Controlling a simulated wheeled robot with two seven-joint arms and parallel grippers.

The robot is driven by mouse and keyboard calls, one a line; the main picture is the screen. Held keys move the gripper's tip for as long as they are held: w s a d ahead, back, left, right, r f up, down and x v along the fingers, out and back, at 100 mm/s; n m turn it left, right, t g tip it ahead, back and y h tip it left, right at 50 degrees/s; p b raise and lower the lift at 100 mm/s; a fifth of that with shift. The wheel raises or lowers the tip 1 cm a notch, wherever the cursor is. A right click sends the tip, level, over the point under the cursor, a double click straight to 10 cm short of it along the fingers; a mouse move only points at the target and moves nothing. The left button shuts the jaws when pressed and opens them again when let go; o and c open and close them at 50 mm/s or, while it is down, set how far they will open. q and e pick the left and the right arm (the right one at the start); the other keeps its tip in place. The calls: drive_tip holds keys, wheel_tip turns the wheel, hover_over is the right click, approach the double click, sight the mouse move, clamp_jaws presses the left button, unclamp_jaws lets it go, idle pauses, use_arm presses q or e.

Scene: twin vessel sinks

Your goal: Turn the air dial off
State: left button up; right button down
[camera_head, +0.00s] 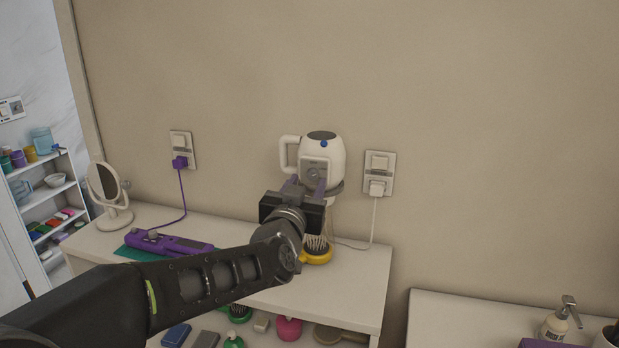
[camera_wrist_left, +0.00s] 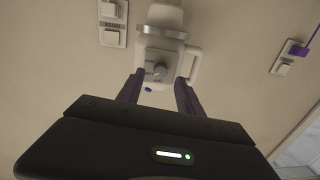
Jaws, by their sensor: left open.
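A white wall-mounted appliance with a side handle (camera_head: 327,150) hangs on the beige wall; it also shows in the left wrist view (camera_wrist_left: 168,48). Its front carries a grey dial (camera_head: 314,172), seen more clearly in the left wrist view (camera_wrist_left: 160,71) with small markings beside it that I cannot read. A blue dot sits near the dial. My left gripper (camera_head: 305,187) is open in front of the appliance. In the left wrist view its purple fingers (camera_wrist_left: 158,88) stand apart on either side of the dial, with nothing visible between them. I cannot tell whether they touch it. My right gripper is not in view.
A white shelf unit stands below, with a purple styling tool (camera_head: 168,243), a round mirror (camera_head: 109,190) and a yellow hairbrush (camera_head: 317,254) on top. Wall outlets (camera_head: 379,172) flank the appliance, and a white cord hangs from the right one. A soap dispenser (camera_head: 560,322) is at lower right.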

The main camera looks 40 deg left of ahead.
sight(311, 176)
use_arm(q)
drive_tip(key=shift+x, duration=1.55)
drive_tip(key=shift+s, duration=0.1)
drive_tip(key=shift+c, duration=0.4)
clamp_jaws()
